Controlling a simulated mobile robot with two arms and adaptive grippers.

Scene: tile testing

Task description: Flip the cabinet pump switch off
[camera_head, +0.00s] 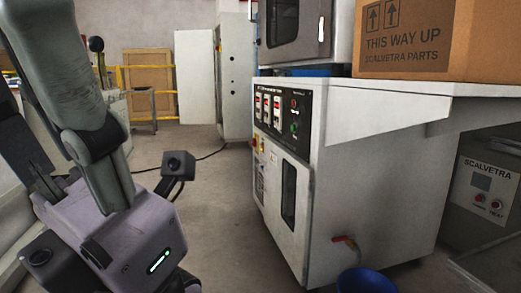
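A white cabinet (365,185) stands right of centre with its front turned to the left. A black control panel (283,113) runs along its upper front, with several display modules and small red and green buttons or lamps. Small red and yellow controls (257,143) sit at the front's left edge below the panel. I cannot tell which control is the pump switch, or its position. Parts of my arm show at left, apart from the cabinet. Neither gripper can be made out.
A cardboard box (420,35) and a grey oven-like unit (310,30) stand on the cabinet. A red-handled tap (345,240) juts out above a blue bucket (366,281). A grey Scalvetra unit (485,190) is at right. Open floor (222,220) lies before the cabinet, with a dark cable.

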